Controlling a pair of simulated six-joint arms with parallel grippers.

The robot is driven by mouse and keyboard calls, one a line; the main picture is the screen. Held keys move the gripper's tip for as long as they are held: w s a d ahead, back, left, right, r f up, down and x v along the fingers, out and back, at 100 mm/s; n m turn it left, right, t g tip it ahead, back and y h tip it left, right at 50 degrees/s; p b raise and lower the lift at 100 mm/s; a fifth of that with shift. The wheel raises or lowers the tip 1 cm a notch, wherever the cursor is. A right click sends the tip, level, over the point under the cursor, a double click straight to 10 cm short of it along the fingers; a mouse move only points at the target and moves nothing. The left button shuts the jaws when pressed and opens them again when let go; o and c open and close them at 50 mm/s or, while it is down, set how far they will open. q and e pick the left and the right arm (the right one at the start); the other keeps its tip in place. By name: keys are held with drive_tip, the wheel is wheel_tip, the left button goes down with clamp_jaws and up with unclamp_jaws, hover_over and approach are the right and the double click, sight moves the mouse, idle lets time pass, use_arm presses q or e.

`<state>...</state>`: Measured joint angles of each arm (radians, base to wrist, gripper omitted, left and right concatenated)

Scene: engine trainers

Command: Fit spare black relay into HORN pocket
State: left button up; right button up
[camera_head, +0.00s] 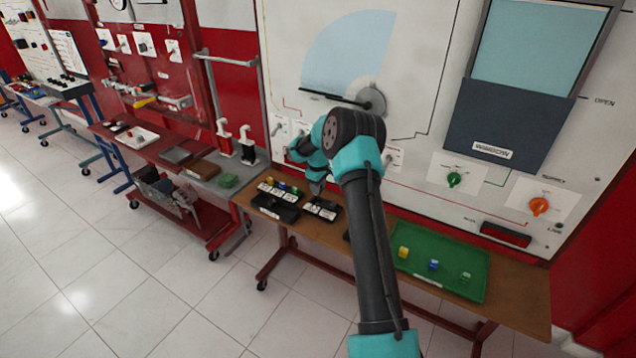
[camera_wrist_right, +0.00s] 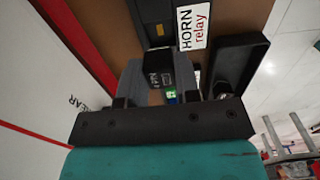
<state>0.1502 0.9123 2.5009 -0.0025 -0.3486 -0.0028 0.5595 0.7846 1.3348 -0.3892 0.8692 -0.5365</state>
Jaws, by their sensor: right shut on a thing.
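My right gripper (camera_head: 318,188) hangs over the bench by the black box with white labels (camera_head: 322,208). In the right wrist view, my right gripper (camera_wrist_right: 158,74) is shut on a small black relay (camera_wrist_right: 157,62) with pale markings, between its grey fingers. The HORN relay label (camera_wrist_right: 193,25) lies just ahead and right of it. A dark block (camera_wrist_right: 158,14) beside the label looks like the HORN pocket; its opening is not clear. I cannot tell whether the relay touches it. My left gripper is not in view.
A black fuse box (camera_head: 277,199) with coloured pieces stands to the left. A green tray (camera_head: 440,262) with yellow, blue and green pieces lies to the right. The white trainer panel (camera_head: 420,130) rises close behind the bench (camera_head: 520,295).

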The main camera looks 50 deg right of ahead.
drive_tip(key=shift+f, duration=1.4)
drive_tip(key=shift+f, duration=1.25)
idle(1.5)
drive_tip(key=o, duration=1.5)
drive_tip(key=shift+c, duration=0.2)
drive_tip(key=shift+r, duration=0.1)
drive_tip(key=shift+r, duration=3.9)
